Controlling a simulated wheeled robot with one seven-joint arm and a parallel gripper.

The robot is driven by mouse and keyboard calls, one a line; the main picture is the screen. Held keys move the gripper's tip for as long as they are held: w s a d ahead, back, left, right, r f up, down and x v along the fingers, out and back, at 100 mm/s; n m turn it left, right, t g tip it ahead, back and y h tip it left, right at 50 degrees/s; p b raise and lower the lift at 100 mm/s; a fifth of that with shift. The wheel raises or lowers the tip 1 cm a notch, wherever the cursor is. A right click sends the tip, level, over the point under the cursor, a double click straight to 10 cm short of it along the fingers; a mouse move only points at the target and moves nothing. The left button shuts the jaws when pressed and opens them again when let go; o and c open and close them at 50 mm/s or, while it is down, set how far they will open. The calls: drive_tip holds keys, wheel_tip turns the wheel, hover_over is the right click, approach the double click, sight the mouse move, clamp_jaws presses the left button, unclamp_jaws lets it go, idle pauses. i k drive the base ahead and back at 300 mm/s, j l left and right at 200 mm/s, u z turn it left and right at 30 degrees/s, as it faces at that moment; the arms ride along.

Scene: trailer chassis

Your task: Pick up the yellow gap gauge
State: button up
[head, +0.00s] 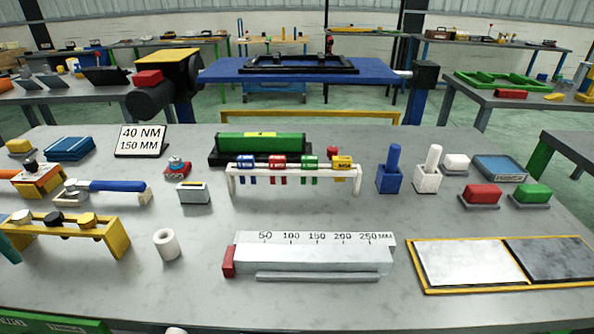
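A white rack (295,174) stands near the middle of the grey table and holds a row of small coloured pieces. The yellow piece, which looks like the yellow gap gauge (342,162), sits at the right end of the rack. To its left are a green piece (309,164), a red piece (277,163) and a blue piece (246,163). Their labels are too small to read. My gripper is not in view.
A green block in a black holder (260,143) stands close behind the rack. Blue (390,178) and white (427,178) upright-handled blocks stand to its right. A ruler block (312,257) lies in front. Bare tabletop lies between the rack and the ruler.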

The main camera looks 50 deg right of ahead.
sight(339, 162)
drive_tip(key=k+l+u, duration=0.3)
drive_tip(key=k+l, duration=1.1)
drive_tip(key=k, duration=0.15)
